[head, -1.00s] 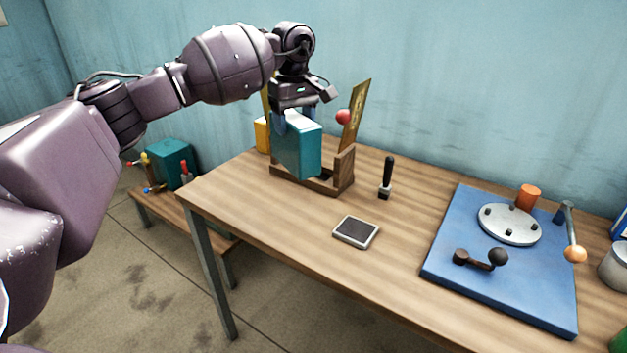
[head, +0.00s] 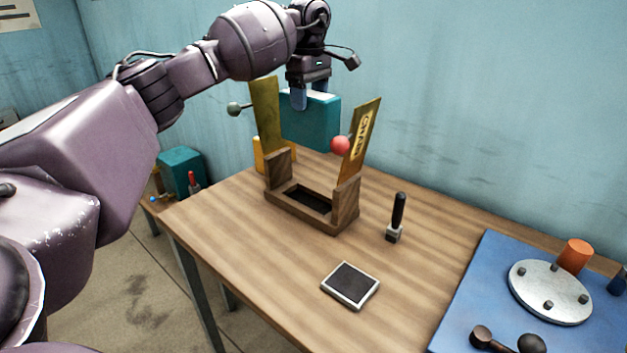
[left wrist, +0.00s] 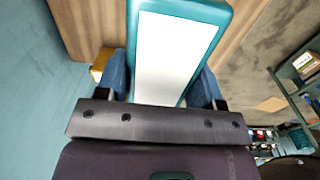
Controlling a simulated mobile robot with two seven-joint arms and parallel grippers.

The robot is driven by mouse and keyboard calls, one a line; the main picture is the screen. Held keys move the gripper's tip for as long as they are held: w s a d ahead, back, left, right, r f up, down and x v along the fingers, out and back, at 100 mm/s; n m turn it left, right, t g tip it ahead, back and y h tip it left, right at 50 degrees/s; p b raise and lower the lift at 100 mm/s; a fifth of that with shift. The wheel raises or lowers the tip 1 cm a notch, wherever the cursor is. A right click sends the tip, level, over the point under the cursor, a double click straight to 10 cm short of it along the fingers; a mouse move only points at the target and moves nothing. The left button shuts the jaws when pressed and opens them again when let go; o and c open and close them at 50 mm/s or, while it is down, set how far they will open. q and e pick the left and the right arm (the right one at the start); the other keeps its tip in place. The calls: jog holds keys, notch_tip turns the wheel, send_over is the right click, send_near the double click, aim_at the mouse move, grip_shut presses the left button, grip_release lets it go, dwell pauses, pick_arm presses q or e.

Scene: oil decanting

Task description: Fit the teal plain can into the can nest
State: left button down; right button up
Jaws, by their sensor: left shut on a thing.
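The teal plain can (head: 311,125) is a box shape with a pale top. My left gripper (head: 309,94) is shut on its upper part and holds it in the air. In the left wrist view, the pale top of the can (left wrist: 175,52) lies between the two blue fingers of the gripper (left wrist: 165,85). The wooden can nest (head: 318,222) stands on the table with its dark slot empty. Its two tilted yellow plates flank the can in the picture. The can appears above and behind the slot; its exact depth is unclear. My right gripper is not in view.
A red ball knob (head: 340,145) and a grey ball knob (head: 234,109) sit by the yellow plates. A blue board (head: 465,290) is at right. Another teal box (head: 182,172) stands on the low bench.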

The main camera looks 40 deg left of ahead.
aim_at(309, 123)
pick_arm(q)
notch_tip(309, 123, down, 18)
jog(key=b, duration=0.1)
dwell(0.6)
jog(key=shift+f, duration=0.1)
jog(key=shift+c, duration=1.2)
grip_release()
notch_tip(309, 123, up, 12)
jog(key=shift+r+p, duration=0.1)
jog(key=shift+p, duration=0.25)
jog(key=shift+s, duration=0.15)
